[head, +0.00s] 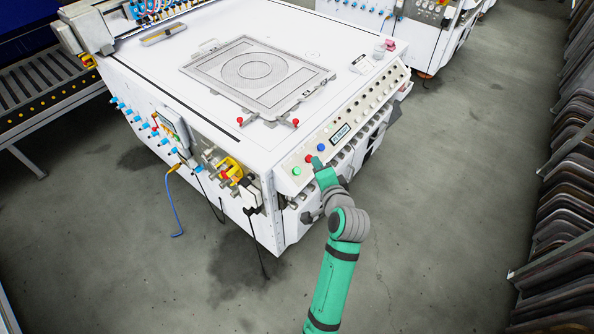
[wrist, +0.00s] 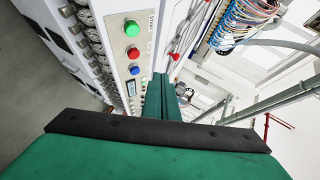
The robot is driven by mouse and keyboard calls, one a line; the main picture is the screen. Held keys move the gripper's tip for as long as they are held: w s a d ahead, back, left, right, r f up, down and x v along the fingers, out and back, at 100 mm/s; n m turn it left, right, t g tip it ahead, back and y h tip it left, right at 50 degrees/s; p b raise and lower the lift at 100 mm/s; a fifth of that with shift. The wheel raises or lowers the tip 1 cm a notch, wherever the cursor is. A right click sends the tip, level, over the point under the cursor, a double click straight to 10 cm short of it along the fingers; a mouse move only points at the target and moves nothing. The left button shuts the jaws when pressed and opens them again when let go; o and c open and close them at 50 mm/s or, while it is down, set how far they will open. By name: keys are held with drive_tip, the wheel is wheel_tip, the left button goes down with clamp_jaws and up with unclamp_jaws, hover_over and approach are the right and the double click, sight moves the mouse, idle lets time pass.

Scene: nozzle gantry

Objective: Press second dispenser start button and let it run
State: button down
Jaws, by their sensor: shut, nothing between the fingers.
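The dispenser's sloped white control panel (head: 345,128) runs along the near right edge of a large white machine. At its near end are a green button (head: 297,170), a red button (head: 309,158) and a blue button (head: 321,147). The wrist view also shows the green button (wrist: 131,28), the red one (wrist: 134,53) and the blue one (wrist: 135,70). My gripper (head: 317,162) is shut and empty, just beside the red button in the head view. In the wrist view its green fingers (wrist: 160,80) lie to the right of the buttons. I cannot tell whether they touch the panel.
A small display (head: 340,132) sits farther along the panel, with rows of dark knobs beyond. A plate with a round ring (head: 245,70) lies on the machine's top. A similar machine (head: 440,30) stands behind. Racked dark parts (head: 560,170) line the right; grey floor between is clear.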

sight(297, 171)
drive_tip(key=shift+a+f, duration=0.1)
drive_tip(key=shift+w+a+f, duration=0.5)
drive_tip(key=shift+a+f, duration=0.15)
drive_tip(key=shift+f, duration=0.5)
drive_tip(key=shift+w+a+f, duration=0.45)
drive_tip(key=shift+a+f, duration=0.25)
drive_tip(key=shift+f, duration=0.5)
drive_tip(key=shift+w+a+f, duration=0.5)
drive_tip(key=shift+a+f, duration=0.15)
drive_tip(key=shift+f, duration=0.5)
